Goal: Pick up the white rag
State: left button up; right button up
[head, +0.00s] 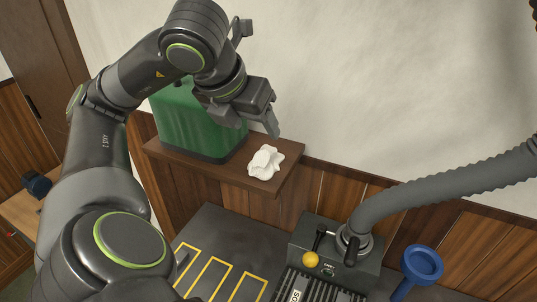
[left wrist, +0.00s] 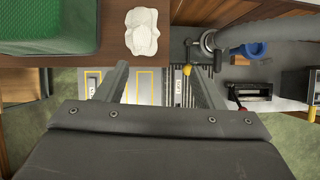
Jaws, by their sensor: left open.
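The white rag (head: 265,162) lies crumpled on the right end of a brown wooden shelf (head: 225,172) in the head view. In the left wrist view the white rag (left wrist: 142,32) shows at the top, ahead of the fingers. My left gripper (head: 262,122) is above the shelf, just above and slightly left of the rag in the head view, apart from it. In the left wrist view my left gripper (left wrist: 158,82) has its two fingers spread, with nothing between them. My right gripper is not in view.
A green container (head: 185,125) stands on the shelf left of the rag, behind my left arm. Below right is a dark machine (head: 335,245) with a yellow-knobbed lever (head: 311,259) and a thick grey hose (head: 440,185). A blue funnel-like thing (head: 423,264) stands at the right.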

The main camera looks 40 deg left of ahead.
pick_arm(q)
jog(key=a, duration=0.1)
jog(key=y+b, duration=0.1)
jog(key=b, duration=0.3)
send_near(263, 152)
jog(key=shift+n, duration=0.4)
jog(key=x, duration=0.5)
jog(key=shift+w+d+f, duration=0.1)
jog(key=shift+w+d, duration=0.2)
jog(key=shift+w, duration=0.15)
jog(key=b+x, duration=0.2)
jog(key=b, duration=0.1)
jog(key=s+b+x, duration=0.1)
jog(key=b+x, duration=0.1)
jog(key=b, duration=0.1)
jog(key=shift+w+a+f, duration=0.25)
jog(key=shift+a+f, duration=0.05)
jog(key=shift+f, duration=0.2)
jog(key=shift+w+a+f, duration=0.1)
jog(key=shift+w+f, duration=0.05)
jog(key=shift+w, duration=0.1)
jog(key=c, duration=1.1)
